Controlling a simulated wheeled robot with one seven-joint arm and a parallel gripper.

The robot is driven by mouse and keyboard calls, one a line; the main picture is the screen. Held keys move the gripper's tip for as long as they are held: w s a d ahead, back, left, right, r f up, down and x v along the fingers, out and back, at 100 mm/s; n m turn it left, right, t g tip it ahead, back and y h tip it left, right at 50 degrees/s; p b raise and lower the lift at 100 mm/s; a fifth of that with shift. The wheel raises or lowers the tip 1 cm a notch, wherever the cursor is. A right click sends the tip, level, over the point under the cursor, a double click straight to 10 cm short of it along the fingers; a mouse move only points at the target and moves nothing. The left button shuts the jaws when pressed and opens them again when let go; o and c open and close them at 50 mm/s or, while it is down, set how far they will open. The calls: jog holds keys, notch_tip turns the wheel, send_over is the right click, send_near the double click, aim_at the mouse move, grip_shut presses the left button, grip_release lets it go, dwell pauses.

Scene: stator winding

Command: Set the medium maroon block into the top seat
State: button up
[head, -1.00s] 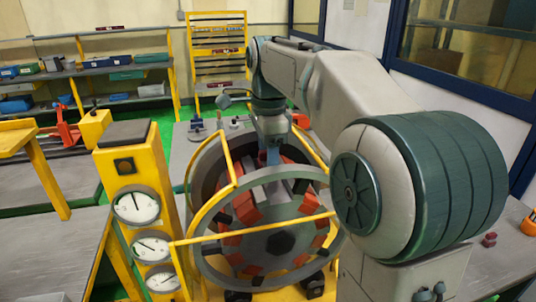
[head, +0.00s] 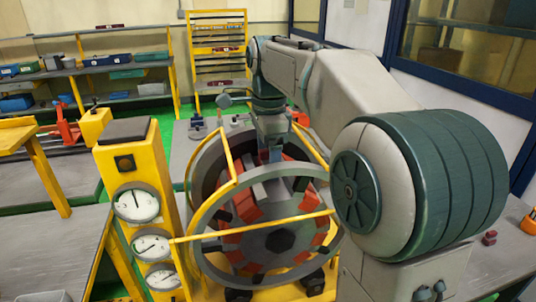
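In the head view my gripper (head: 272,152) points down at the top of the round stator, just behind the upper part of its front ring (head: 203,232). A dark maroon patch shows at its fingertips. It is too small to tell whether this is a held block or part of the stator behind. The stator has red-orange and dark blocks set around a dark hub (head: 280,240). The top seat is largely hidden by my gripper and the grey bars below it. A small maroon piece (head: 489,238) lies on the right bench; its size class is unclear.
Yellow guard rails (head: 255,229) cross in front of the stator. A yellow gauge post (head: 130,165) stands close at its left. An orange item (head: 529,224) sits at the right bench's edge. Shelves with bins (head: 120,58) stand at the back left.

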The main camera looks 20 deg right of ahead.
notch_tip(320, 180, up, 14)
jog(key=p, duration=0.1)
jog(key=shift+p, duration=0.3)
dwell(0.3)
